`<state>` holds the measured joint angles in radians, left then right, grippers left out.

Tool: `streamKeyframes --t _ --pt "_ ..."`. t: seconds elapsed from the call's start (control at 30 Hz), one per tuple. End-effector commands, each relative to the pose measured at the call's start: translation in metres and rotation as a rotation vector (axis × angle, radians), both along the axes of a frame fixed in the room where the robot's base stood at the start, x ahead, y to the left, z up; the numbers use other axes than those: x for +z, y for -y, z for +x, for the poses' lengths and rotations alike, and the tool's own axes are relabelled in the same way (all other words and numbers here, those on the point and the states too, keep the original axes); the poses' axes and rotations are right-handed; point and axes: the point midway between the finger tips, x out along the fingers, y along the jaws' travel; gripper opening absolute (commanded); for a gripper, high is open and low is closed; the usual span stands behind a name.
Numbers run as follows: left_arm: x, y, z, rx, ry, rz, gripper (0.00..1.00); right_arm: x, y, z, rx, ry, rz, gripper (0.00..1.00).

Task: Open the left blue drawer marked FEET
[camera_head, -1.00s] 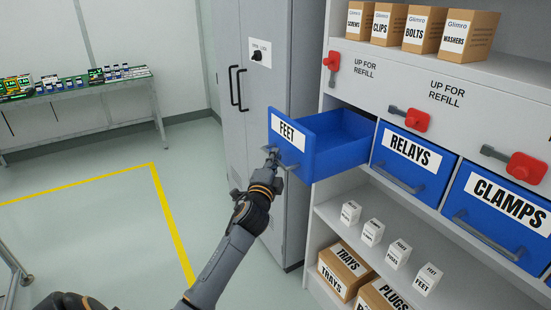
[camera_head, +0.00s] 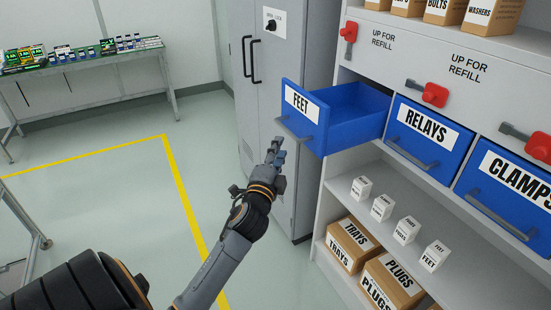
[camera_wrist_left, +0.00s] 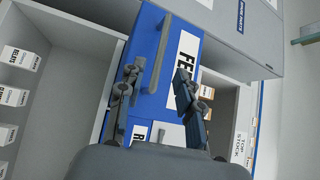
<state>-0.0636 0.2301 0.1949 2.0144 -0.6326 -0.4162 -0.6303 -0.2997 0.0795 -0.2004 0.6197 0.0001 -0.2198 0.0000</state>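The blue drawer marked FEET (camera_head: 340,122) is pulled well out of the shelf unit, and its inside looks empty. Its grey bar handle (camera_head: 293,129) runs along the lower front. My right gripper is not in view.
Closed blue drawers marked RELAYS (camera_head: 400,148) and CLAMPS (camera_head: 500,205) sit to the right. Red latches (camera_head: 434,95) are above. A grey cabinet (camera_head: 262,105) stands left of the unit. Small white boxes (camera_head: 382,207) and cartons (camera_head: 350,245) are below.

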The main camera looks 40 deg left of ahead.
Motion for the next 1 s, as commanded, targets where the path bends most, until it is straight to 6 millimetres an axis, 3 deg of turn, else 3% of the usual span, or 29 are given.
streamKeyframes --t 0.23,0.83,0.93,1.0 --pt "-0.004 0.011 -0.026 0.0 0.0 0.001 0.35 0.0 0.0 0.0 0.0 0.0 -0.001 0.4" --pt "-0.004 0.012 -0.028 0.0 0.0 0.0 0.35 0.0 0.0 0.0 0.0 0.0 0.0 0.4" --pt "-0.017 0.013 -0.025 -0.007 -0.018 -0.02 0.35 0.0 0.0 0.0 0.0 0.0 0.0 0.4" --pt "-0.041 0.015 -0.021 -0.019 -0.053 -0.06 0.35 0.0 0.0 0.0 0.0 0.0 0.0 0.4"
